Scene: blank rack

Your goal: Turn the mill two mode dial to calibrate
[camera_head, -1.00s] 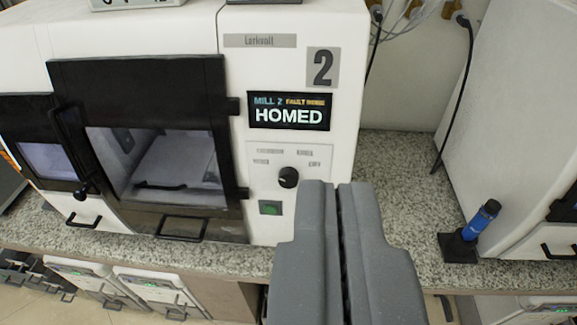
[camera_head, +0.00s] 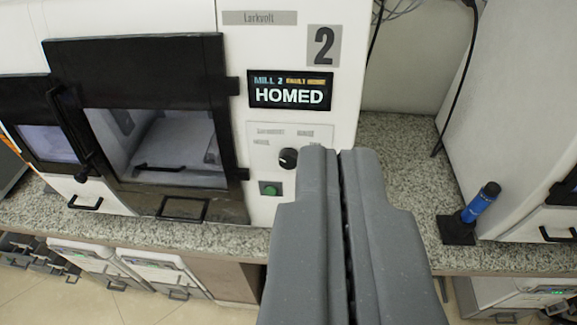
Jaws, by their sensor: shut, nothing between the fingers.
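Mill two (camera_head: 240,60) is a white machine marked with a large "2" (camera_head: 324,46). Its screen (camera_head: 290,89) reads "MILL 2" and "HOMED". The mode dial (camera_head: 288,157) is a round black knob on a pale panel below the screen, with small labels around it that are too blurred to read. My gripper (camera_head: 338,152) is shut and empty. In the picture its fingertips are just right of the dial and cover the right part of the panel. I cannot tell how far in front of the panel they are.
A green button (camera_head: 269,188) sits below the dial. The mill's dark-framed door (camera_head: 140,70) is left of it. On the granite counter (camera_head: 395,200) to the right, a blue cylinder (camera_head: 480,203) stands in a black holder, beside another white machine (camera_head: 510,110).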

